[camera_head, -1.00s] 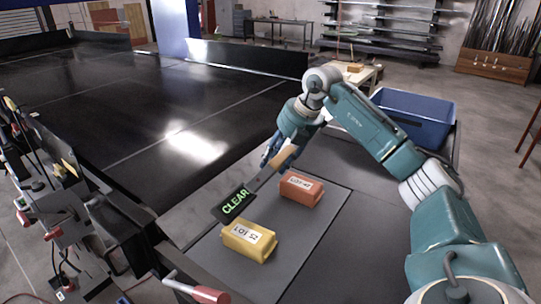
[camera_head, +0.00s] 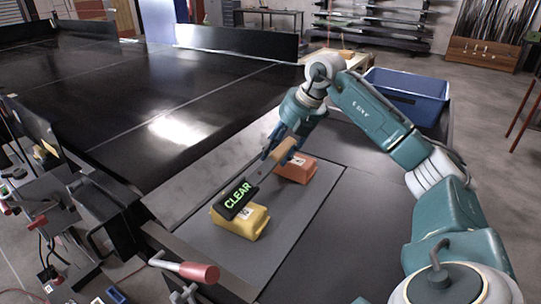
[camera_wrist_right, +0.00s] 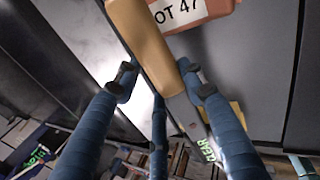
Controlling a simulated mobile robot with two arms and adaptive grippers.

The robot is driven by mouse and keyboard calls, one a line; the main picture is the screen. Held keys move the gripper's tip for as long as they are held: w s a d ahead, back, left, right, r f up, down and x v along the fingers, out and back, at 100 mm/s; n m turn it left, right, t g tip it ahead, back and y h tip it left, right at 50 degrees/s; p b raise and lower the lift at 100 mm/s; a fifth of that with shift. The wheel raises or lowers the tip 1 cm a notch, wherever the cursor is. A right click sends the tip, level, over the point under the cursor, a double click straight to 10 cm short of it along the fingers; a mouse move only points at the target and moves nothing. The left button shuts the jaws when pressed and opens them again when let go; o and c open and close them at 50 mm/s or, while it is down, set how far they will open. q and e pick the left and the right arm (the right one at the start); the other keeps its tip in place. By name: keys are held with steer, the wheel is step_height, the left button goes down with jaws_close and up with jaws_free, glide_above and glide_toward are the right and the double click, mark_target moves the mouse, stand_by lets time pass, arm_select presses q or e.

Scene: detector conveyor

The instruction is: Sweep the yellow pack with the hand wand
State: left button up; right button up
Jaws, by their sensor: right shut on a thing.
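The yellow pack (camera_head: 243,222) lies on the grey mat (camera_head: 290,228) in the head view. My right gripper (camera_head: 279,150) is shut on the tan handle of the hand wand (camera_head: 262,163). The wand's black display head (camera_head: 238,197), reading CLEAR in green, is over the yellow pack and hides part of its top and label. I cannot tell whether it touches the pack. The right wrist view shows the handle (camera_wrist_right: 150,50) between the fingers and a small part of the yellow pack (camera_wrist_right: 237,112). My left gripper is not in view.
An orange-red pack (camera_head: 296,169) lies just behind the yellow one, close to my right gripper. A blue bin (camera_head: 408,95) stands at the back right. A red-handled lever (camera_head: 198,272) is at the front edge. The mat's right side is clear.

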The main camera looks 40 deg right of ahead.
steer(key=shift+s+d+f, duration=0.1)
steer(key=shift+s+f, duration=0.05)
steer(key=shift+s, duration=0.15)
steer(key=shift+s+r+p, duration=0.25)
steer(key=shift+r+p, duration=0.15)
steer(key=shift+p, duration=0.1)
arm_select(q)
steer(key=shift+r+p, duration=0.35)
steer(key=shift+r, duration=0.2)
arm_select(e)
steer(key=shift+w+f, duration=0.15)
steer(key=shift+w, duration=0.15)
steer(key=shift+w, duration=0.1)
stand_by(3.2)
